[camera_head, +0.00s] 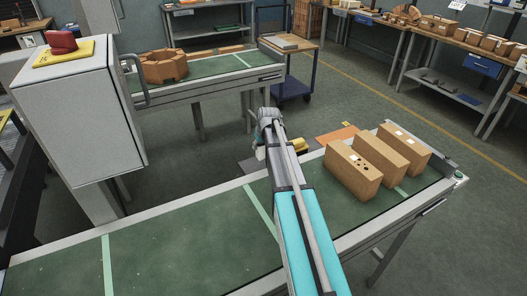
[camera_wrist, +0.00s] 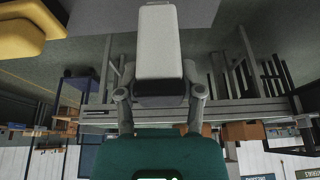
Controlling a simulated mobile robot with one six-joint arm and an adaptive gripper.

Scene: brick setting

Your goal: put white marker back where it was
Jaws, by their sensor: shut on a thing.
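My gripper (camera_head: 264,130) is held out over the far edge of the near green conveyor (camera_head: 170,240), in the middle of the head view. In the wrist view my gripper (camera_wrist: 159,82) has its fingers on both sides of a pale, long block-like thing. This seems to be the white marker (camera_wrist: 158,40), with a dark part at its near end. The gripper is shut on it. In the head view the marker cannot be made out at the gripper's tip.
Three cardboard boxes (camera_head: 353,171) stand in a row at the conveyor's right end. A grey cabinet (camera_head: 75,110) with a red item on a yellow pad stands left. A second conveyor (camera_head: 205,68) and a blue cart (camera_head: 292,85) are behind. Floor right of the cart is clear.

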